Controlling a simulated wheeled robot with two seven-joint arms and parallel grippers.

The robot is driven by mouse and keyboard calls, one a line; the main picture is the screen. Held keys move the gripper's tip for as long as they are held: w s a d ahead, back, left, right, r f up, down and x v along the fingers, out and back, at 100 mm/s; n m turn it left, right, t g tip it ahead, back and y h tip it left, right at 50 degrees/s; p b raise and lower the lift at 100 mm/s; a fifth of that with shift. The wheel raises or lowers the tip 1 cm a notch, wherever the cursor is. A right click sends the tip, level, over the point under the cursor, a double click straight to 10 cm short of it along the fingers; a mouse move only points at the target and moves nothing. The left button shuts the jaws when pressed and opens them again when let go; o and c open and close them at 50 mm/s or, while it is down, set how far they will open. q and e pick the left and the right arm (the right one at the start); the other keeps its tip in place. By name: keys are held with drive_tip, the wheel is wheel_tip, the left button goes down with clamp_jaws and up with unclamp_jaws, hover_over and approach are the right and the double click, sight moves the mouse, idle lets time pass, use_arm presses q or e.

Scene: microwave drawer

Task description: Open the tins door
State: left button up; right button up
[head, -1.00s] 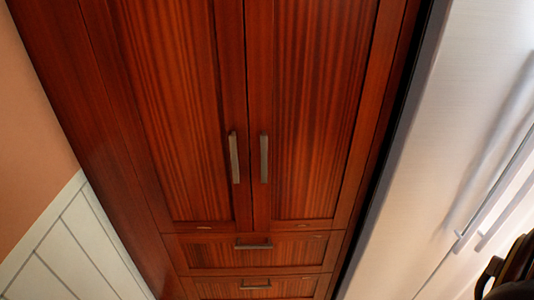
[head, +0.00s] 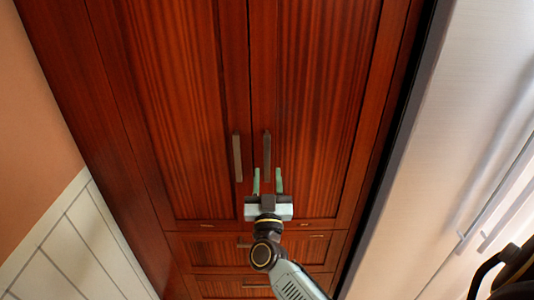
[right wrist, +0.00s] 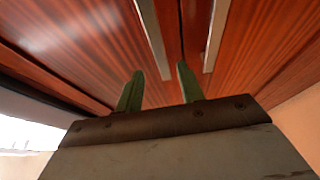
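A tall reddish-brown wooden cabinet has a left door (head: 170,110) and a right door (head: 315,110), both shut. The left door's upright metal handle (head: 237,158) and the right door's handle (head: 266,155) stand side by side near the middle seam. My right gripper (head: 267,180) is open and empty, its two green fingers pointing up at the lower part of the right door's handle. In the right wrist view, that handle (right wrist: 152,40) runs down toward the gap between the fingers (right wrist: 160,88). I see no clear contact. My left gripper is not in view.
Two drawers with bar handles sit below the doors, partly hidden by my right arm; the upper drawer (head: 205,246) is shut. A silvery fridge (head: 440,150) stands close on the right. A peach wall (head: 35,110) with white panelling (head: 75,245) is on the left.

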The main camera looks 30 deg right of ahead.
sight(267, 156)
drive_tip(key=x, duration=0.7)
drive_tip(key=shift+w, duration=0.2)
clamp_jaws()
